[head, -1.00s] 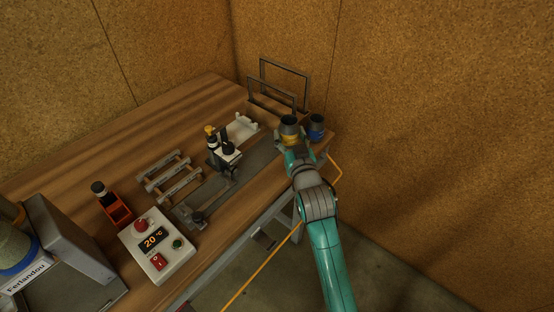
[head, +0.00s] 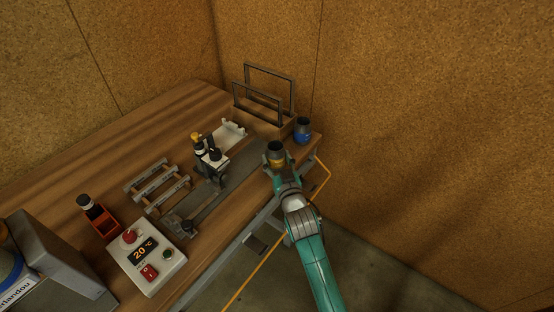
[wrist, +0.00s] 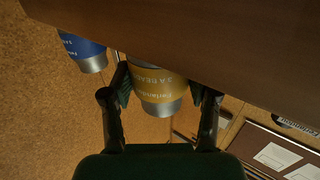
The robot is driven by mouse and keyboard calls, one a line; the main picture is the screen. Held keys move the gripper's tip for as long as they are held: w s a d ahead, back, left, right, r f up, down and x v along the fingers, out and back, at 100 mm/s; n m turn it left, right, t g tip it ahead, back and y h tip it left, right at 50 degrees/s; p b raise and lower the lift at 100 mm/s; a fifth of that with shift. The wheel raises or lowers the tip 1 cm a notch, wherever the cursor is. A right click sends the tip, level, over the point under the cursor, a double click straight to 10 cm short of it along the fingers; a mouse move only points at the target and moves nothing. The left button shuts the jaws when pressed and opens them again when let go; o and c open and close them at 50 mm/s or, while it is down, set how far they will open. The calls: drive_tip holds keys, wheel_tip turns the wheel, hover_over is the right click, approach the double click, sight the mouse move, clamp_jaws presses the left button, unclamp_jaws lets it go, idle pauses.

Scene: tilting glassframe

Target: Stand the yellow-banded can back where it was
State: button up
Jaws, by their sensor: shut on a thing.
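The yellow-banded can (head: 276,159) is near the front edge of the wooden table in the head view, its open dark top facing up. In the wrist view the can (wrist: 158,85) sits between the two fingers, its yellow band with lettering and its grey metal end showing. My gripper (head: 276,171) is shut on it; the wrist view shows the gripper (wrist: 160,92) with a finger on each side. The can's far end is hidden behind the dark brown table edge in the wrist view.
A blue-banded can (head: 302,132) stands at the table's right corner, apart from the held can; it also shows in the wrist view (wrist: 84,50). Wire frames (head: 264,92) stand behind. A small device (head: 210,152), metal racks (head: 158,186) and a control box (head: 146,258) are to the left.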

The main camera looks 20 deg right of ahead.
drive_tip(key=o, duration=1.3)
drive_tip(key=shift+f, duration=0.1)
drive_tip(key=s, duration=1.2)
drive_tip(key=shift+a, duration=0.15)
drive_tip(key=s+f+g, duration=0.1)
drive_tip(key=s+f, duration=0.2)
drive_tip(key=s, duration=0.8)
drive_tip(key=s+f+g, duration=0.1)
drive_tip(key=s+f, duration=0.3)
drive_tip(key=s, duration=0.7)
drive_tip(key=s+r, duration=0.2)
drive_tip(key=s, duration=0.7)
drive_tip(key=s+d+r+g, duration=0.1)
drive_tip(key=s+r, duration=0.2)
drive_tip(key=s, duration=0.7)
drive_tip(key=shift+s+r+y, duration=0.15)
drive_tip(key=shift+r+y, duration=0.1)
drive_tip(key=shift+y, duration=0.05)
